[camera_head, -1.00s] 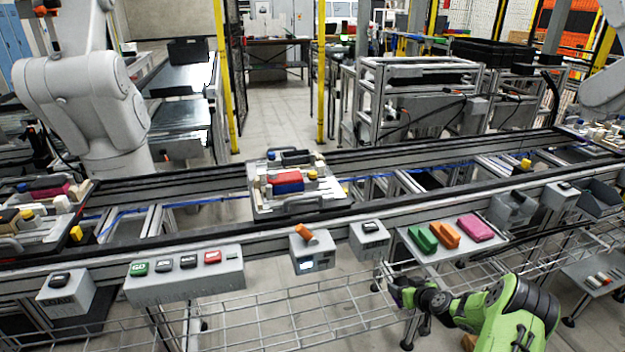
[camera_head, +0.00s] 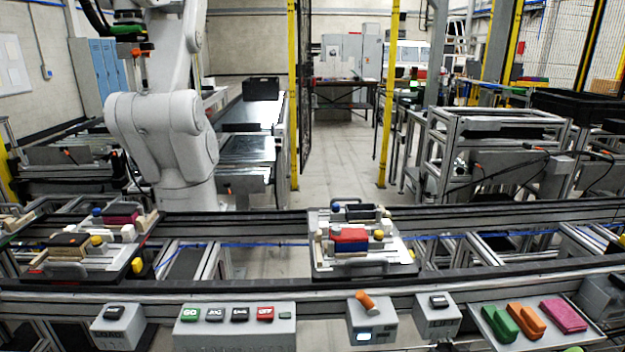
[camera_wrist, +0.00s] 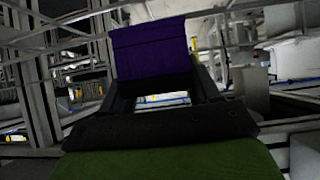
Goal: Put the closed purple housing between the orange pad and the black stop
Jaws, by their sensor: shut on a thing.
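The purple housing (camera_wrist: 150,48) is in the wrist view, a dark purple block with a faint line across its upper part. My gripper (camera_wrist: 157,80) is shut on its lower end, one black finger at each side. It is held up in the air. In the head view my gripper and the housing are out of frame. A pallet (camera_head: 335,268) on the conveyor carries a red and blue block (camera_head: 348,240), a dark block (camera_head: 360,211), pale blocks and yellow and blue knobs. I cannot make out an orange pad or black stop there with certainty.
A second loaded pallet (camera_head: 105,277) stands at the left. In front of the conveyor are a button box (camera_head: 235,330), a box with an orange lever (camera_head: 371,322), and a shelf with green (camera_head: 499,322), orange (camera_head: 525,319) and magenta (camera_head: 563,315) housings. Conveyor between the pallets is clear.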

